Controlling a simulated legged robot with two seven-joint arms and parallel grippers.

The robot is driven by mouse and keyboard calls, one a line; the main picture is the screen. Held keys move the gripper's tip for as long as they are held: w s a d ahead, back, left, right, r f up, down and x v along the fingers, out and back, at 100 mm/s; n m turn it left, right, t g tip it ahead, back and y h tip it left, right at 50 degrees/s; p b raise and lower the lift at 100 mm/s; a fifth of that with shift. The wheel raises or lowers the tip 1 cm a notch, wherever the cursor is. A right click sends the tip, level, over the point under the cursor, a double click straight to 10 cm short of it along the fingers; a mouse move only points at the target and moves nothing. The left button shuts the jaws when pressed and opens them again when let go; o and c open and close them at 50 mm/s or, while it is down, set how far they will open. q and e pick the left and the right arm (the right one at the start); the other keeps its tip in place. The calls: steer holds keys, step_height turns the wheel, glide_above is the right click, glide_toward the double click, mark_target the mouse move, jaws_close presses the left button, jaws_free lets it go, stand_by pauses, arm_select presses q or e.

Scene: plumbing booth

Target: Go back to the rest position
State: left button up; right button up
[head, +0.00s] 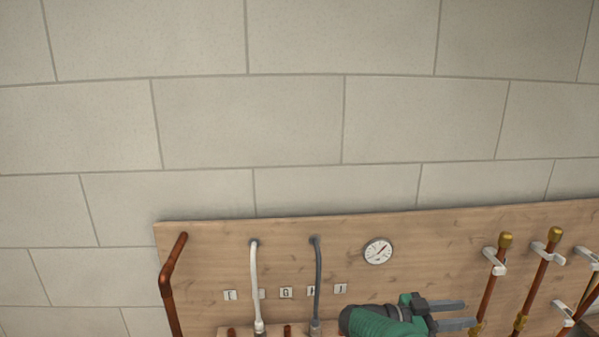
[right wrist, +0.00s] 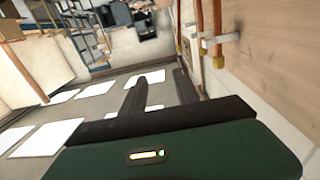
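My right gripper (head: 455,314) is green with dark fingers and shows at the bottom of the head view, in front of the wooden board (head: 210,262). Its two fingers point right, towards the copper pipes, and stand apart with nothing between them. The right wrist view also shows the gripper's two dark fingers (right wrist: 160,92) apart and empty. My left gripper is in neither view.
Copper pipes with brass ends (head: 545,262) sit in grey clips on the board's right. A round gauge (head: 377,251), a white hose (head: 255,285), a grey hose (head: 317,280) and a bent copper pipe (head: 168,280) are further left. A pale block wall (head: 250,120) rises behind.

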steer(key=w+a+n+t+y+b, duration=0.35)
steer(key=w+n+t+y, duration=0.3)
steer(key=w+t, duration=0.45)
steer(key=s+a+f+n+t+y+b, duration=0.1)
steer(key=s+a+f+n+y+b, duration=0.1)
steer(key=s+a+f+n+y, duration=0.6)
steer(key=s+a+f+n+g+y+b, duration=0.1)
steer(key=s+f+g, duration=0.2)
steer(key=s, duration=0.6)
steer(key=s+a+f+n+g+y, duration=0.1)
steer(key=s+a+f+g, duration=0.1)
steer(key=s+f, duration=0.6)
steer(key=s+a+f+n+g+y+b, duration=0.1)
steer(key=s+f+g, duration=0.4)
steer(key=s, duration=0.6)
steer(key=shift+a+f+b, duration=0.3)
steer(key=shift+a+f, duration=0.15)
steer(key=shift+w+y, duration=0.15)
steer(key=shift+y, duration=0.1)
